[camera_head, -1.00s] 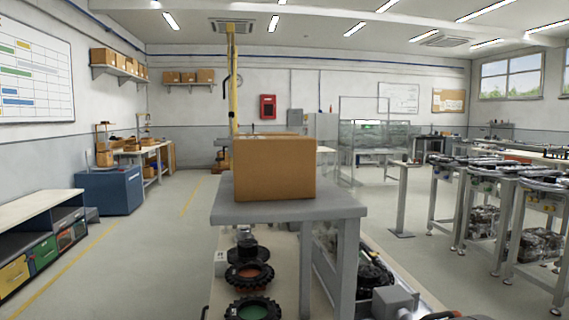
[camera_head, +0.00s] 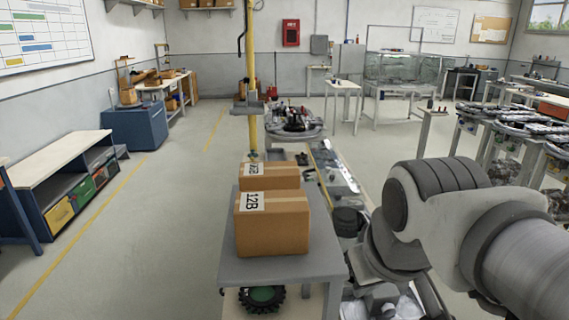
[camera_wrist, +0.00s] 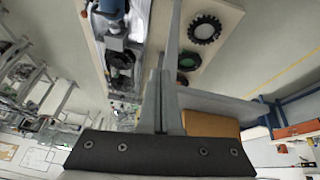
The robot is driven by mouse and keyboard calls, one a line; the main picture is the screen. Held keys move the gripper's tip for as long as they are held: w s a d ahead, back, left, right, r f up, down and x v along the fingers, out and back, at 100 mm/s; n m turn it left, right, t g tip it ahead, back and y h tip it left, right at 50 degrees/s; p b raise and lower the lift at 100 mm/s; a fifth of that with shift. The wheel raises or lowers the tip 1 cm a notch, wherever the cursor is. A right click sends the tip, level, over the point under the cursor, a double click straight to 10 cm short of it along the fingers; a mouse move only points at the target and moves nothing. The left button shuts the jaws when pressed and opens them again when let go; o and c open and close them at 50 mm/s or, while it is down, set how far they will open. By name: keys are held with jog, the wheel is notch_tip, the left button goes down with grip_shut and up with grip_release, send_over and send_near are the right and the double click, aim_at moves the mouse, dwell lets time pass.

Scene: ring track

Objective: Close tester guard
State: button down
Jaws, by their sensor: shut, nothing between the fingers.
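No part in view can be surely told as the tester guard. A clear-walled enclosure (camera_head: 393,68) stands on a framed stand at the back; whether any panel of it is open cannot be told. My gripper (camera_wrist: 163,80) shows in the wrist view, its two fingers together and empty, pointing over a bench with tyres and machinery. In the head view my arm comes in from the right, and its gripper cannot be made out.
Cardboard boxes (camera_head: 272,224) stand on a grey table (camera_head: 270,268) close ahead. A green-centred tyre (camera_head: 262,297) lies below. A round machine (camera_head: 295,122) stands farther back. Workstations (camera_head: 510,125) line the right. Open floor (camera_head: 160,215) lies at left.

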jog(key=w+r+n+g+p, duration=0.1)
jog(key=w+r+n+p, duration=0.15)
jog(key=r, duration=0.35)
jog(key=w+r+n+p, duration=0.1)
jog(key=w+r+p, duration=0.3)
jog(key=r, duration=0.1)
jog(key=n+g+y+p, duration=0.2)
jog(key=n+g, duration=0.2)
jog(key=n, duration=0.9)
send_over(327, 198)
jog(key=s, duration=0.2)
notch_tip(327, 198, down, 8)
notch_tip(327, 198, down, 9)
jog(key=a, duration=0.1)
jog(key=shift+w, duration=0.2)
jog(key=shift+r, duration=0.1)
